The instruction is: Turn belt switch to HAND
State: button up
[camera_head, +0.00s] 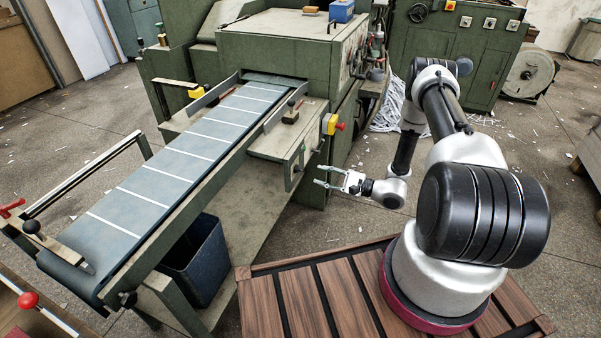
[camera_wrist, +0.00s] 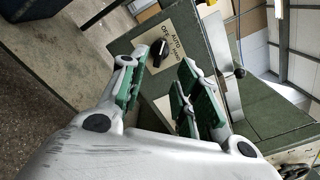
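The belt switch (camera_wrist: 159,52) is a black knob on a pale plate marked OFF, AUTO and HAND, on a green box face in the wrist view. I cannot tell for sure which mark the knob points at. My gripper (camera_head: 322,176) is open and empty, a short way from the box. In the wrist view its green-padded fingers (camera_wrist: 158,82) stand apart, with the knob beyond and between them, not touched.
The conveyor belt (camera_head: 168,178) runs down to the lower left. A yellow box with a red button (camera_head: 331,124) sits above and right of the switch box. A dark bin (camera_head: 197,262) stands below the belt.

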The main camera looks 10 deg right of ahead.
aim_at(303, 170)
jog(key=x, duration=0.7)
jog(key=shift+a, duration=0.1)
grip_shut()
